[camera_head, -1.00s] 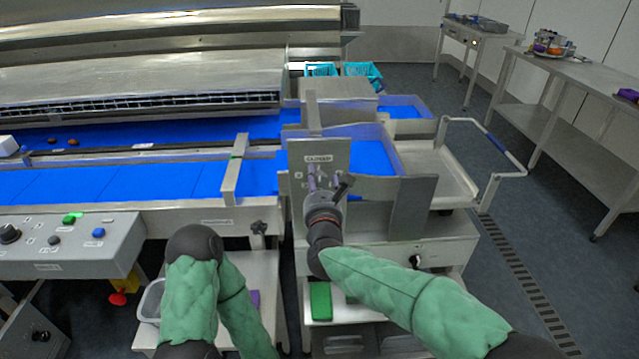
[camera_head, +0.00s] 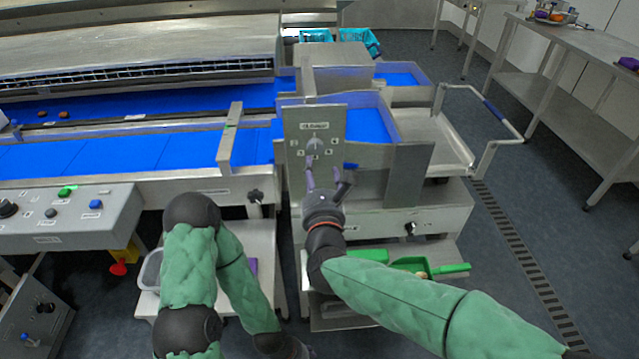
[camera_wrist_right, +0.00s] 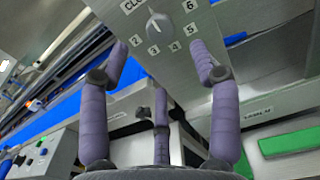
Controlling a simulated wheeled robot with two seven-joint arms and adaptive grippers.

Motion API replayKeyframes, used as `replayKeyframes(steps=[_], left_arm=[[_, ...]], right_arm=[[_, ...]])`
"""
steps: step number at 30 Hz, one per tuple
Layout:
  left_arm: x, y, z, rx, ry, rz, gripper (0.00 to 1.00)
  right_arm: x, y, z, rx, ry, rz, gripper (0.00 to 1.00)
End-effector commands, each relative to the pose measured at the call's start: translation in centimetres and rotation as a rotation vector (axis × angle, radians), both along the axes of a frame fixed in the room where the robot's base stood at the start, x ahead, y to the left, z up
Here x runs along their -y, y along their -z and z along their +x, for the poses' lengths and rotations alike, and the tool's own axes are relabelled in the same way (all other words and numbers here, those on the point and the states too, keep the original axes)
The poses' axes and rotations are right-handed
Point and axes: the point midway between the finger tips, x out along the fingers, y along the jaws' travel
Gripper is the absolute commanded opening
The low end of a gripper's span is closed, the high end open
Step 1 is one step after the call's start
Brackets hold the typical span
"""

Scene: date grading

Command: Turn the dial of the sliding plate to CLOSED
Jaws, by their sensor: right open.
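The sliding plate (camera_head: 328,118) stands upright at the front of the blue-lined chute, with a CLOSED label above its grey dial (camera_head: 314,147). In the right wrist view the dial (camera_wrist_right: 158,26) has a raised grip with a pale mark, ringed by CLOSED and numbers. I cannot tell surely which label the mark points at. My right gripper (camera_head: 322,182) is open and empty, just in front of and below the dial, its purple fingers (camera_wrist_right: 157,62) spread apart and clear of it. My left arm hangs low at the left; its gripper jaws are out of view.
A grey control box (camera_head: 70,215) with buttons stands at the left. Below the plate, a green scoop (camera_head: 430,268) lies on a lower shelf. A steel tray with a handle (camera_head: 490,120) juts out at the right. The floor beyond it is clear up to a steel table (camera_head: 570,50).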

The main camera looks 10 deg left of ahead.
Motion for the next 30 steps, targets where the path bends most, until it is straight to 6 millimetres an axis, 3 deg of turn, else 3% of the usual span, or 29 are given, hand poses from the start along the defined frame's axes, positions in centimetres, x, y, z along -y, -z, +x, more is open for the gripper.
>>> replayKeyframes(steps=[9,24,28,30], left_arm=[[0.0,0.0,0.0,0.000,0.000,0.000,0.63],[0.0,0.0,0.0,0.000,0.000,0.000,0.63],[0.0,-0.3,0.0,0.000,0.000,0.000,0.63],[0.0,-0.6,0.0,0.000,0.000,0.000,0.63]], right_arm=[[0.6,-0.1,-2.4,0.001,0.000,0.001,0.63],[0.7,0.0,-2.5,0.001,0.000,-0.002,0.63],[1.1,1.2,-1.8,-0.010,-0.001,-0.081,0.63],[1.7,2.9,-1.1,-0.024,-0.006,-0.191,0.63]])
